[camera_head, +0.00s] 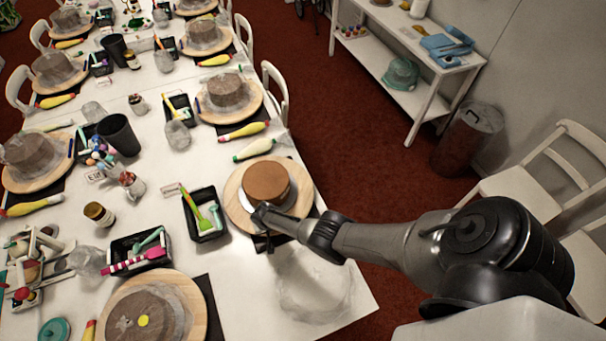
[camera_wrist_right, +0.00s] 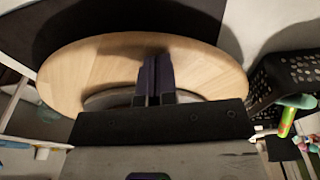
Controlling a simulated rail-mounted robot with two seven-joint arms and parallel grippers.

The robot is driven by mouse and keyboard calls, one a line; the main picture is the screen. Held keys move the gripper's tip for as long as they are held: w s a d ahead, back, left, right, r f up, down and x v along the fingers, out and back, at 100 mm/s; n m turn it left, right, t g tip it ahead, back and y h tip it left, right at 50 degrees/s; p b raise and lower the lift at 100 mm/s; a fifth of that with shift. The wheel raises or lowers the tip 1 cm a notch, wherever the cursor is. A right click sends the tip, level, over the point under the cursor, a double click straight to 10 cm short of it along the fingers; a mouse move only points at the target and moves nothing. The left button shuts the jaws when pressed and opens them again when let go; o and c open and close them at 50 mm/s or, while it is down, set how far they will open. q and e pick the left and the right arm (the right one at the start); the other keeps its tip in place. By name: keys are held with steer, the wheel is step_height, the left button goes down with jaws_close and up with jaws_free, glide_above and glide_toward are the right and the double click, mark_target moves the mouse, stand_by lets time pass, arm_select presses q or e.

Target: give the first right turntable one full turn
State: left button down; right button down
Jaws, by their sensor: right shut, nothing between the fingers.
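The nearest turntable on the right side of the table has a round wooden top (camera_head: 234,205) with a smooth brown cake-like cylinder (camera_head: 266,181) on it. My right gripper (camera_head: 260,214) is at the near edge of this wooden top, close beside the cylinder. In the right wrist view the shut, empty fingers (camera_wrist_right: 154,78) lie over the wooden top (camera_wrist_right: 85,75); I cannot tell whether they touch it. A grey curved edge shows under the fingers, partly hidden by the gripper body. My left gripper is not in view.
A black basket (camera_head: 205,213) with green tools stands just left of the turntable; a basket also shows in the right wrist view (camera_wrist_right: 275,80). A piping bag (camera_head: 255,148) lies behind. Another turntable (camera_head: 190,290) is at the front left. The table's near right corner holds only clear wrap (camera_head: 312,285).

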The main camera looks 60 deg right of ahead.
steer(key=shift+s+d+r+p, duration=0.1)
steer(key=shift+s+d+p, duration=0.35)
steer(key=shift+s, duration=0.4)
steer(key=shift+s+d, duration=0.2)
steer(key=shift+s, duration=0.05)
steer(key=s+d, duration=0.1)
steer(key=s+d+p, duration=0.1)
steer(key=d, duration=0.1)
steer(key=shift+s+d, duration=0.2)
steer(key=shift+s, duration=0.2)
steer(key=shift+s+d+p, duration=0.35)
steer(key=shift+s+d, duration=0.2)
steer(key=shift+d, duration=0.15)
steer(key=shift+s+d, duration=0.1)
steer(key=shift+d, duration=0.05)
